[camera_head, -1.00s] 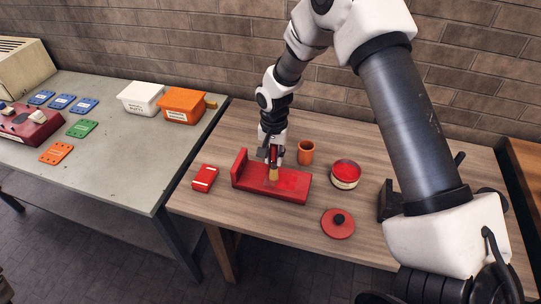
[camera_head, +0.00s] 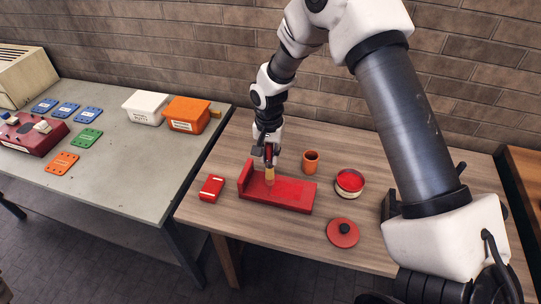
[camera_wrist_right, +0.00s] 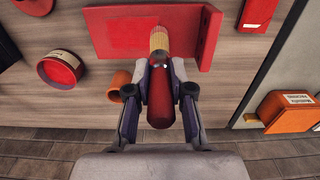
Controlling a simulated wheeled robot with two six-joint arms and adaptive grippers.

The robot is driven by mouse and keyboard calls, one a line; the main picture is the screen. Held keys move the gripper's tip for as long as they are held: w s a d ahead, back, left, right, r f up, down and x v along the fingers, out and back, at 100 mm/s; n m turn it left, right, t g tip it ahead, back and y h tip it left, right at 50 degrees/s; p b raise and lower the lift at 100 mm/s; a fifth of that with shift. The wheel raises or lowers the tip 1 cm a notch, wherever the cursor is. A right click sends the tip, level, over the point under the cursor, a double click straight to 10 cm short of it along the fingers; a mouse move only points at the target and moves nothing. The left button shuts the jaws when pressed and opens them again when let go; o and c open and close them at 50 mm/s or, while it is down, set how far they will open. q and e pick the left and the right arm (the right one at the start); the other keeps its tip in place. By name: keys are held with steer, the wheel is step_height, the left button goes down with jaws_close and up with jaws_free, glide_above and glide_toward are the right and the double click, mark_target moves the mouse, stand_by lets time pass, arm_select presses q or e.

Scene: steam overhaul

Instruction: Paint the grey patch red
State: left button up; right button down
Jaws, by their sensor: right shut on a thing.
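The red L-shaped part (camera_head: 295,195) lies on the wooden table, its upright end at the left. Its flat face (camera_wrist_right: 120,32) looks red in the wrist view, with slightly uneven shades. I see no clear grey area; the spot under the bristles is hidden. My right gripper (camera_head: 268,152) is shut on the red handle of a paintbrush (camera_wrist_right: 160,95). The brush's pale bristles (camera_head: 269,174) point down at the part's face, near its upright end, and appear to touch it. My left gripper is not in view.
An open tin of red paint (camera_head: 350,182) stands right of the part, its lid (camera_head: 343,232) in front. An orange cup (camera_head: 310,161) stands behind the part. A small red box (camera_head: 211,188) lies left. A grey table (camera_head: 130,150) with bins adjoins at left.

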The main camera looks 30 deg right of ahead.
mark_target(268, 144)
steer(key=r+p, duration=0.1)
steer(key=r, duration=0.1)
steer(key=shift+w+a+r+p, duration=0.1)
steer(key=shift+w+r+p, duration=0.1)
steer(key=shift+r+p, duration=0.2)
steer(key=shift+s+r+p, duration=0.15)
steer(key=shift+r+p, duration=0.25)
steer(key=shift+r, duration=0.1)
steer(key=shift+f, duration=0.1)
